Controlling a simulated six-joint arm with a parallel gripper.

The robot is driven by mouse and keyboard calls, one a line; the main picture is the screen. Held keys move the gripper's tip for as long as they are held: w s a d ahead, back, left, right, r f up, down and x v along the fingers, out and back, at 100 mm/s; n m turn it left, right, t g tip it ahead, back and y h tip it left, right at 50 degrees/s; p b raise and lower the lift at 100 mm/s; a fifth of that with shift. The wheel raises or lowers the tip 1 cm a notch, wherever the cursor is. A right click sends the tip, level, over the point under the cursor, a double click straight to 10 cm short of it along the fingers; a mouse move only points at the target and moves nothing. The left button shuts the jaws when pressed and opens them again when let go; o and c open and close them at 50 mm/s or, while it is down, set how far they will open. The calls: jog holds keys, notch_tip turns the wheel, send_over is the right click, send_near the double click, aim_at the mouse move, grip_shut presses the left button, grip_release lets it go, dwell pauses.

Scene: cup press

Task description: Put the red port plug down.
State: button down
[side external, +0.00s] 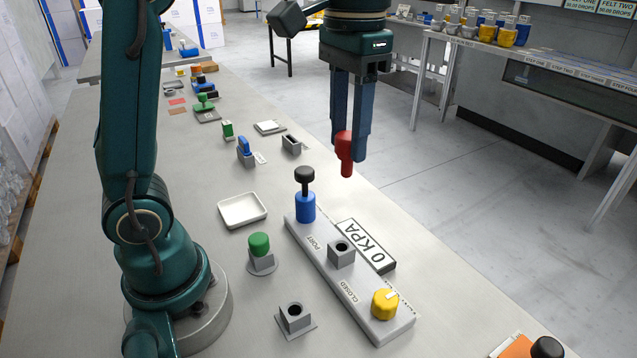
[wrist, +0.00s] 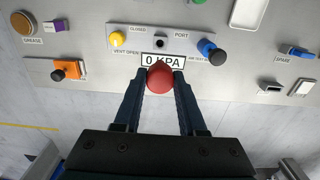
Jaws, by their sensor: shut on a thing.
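My gripper (side external: 352,150) is shut on the red port plug (side external: 346,150) and holds it upright in the air, above the table's right edge. In the wrist view the red plug (wrist: 160,78) sits between the two fingertips (wrist: 160,80). On the grey panel (side external: 312,255) stands a square grey port socket (side external: 341,252), open on top and empty. It lies below and in front of the plug. The panel also has a blue port piece with a black knob (side external: 305,205) and a yellow knob (side external: 384,303).
A white tray (side external: 242,210), a green plug in a holder (side external: 260,250) and an empty square socket (side external: 294,317) stand left of the panel. A "0 KPA" sign (side external: 367,245) lies along its right side. An orange block with a black knob (side external: 518,346) is at the front right.

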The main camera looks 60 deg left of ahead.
jog(key=shift+a+r, duration=0.2)
jog(key=shift+r, duration=0.3)
jog(key=s+a+n, duration=0.2)
jog(key=a+n, duration=0.7)
jog(key=a, duration=0.3)
jog(key=n, duration=0.9)
send_over(242, 211)
jog(key=shift+f, duration=9.65)
jog(key=shift+c, duration=2.4)
grip_release()
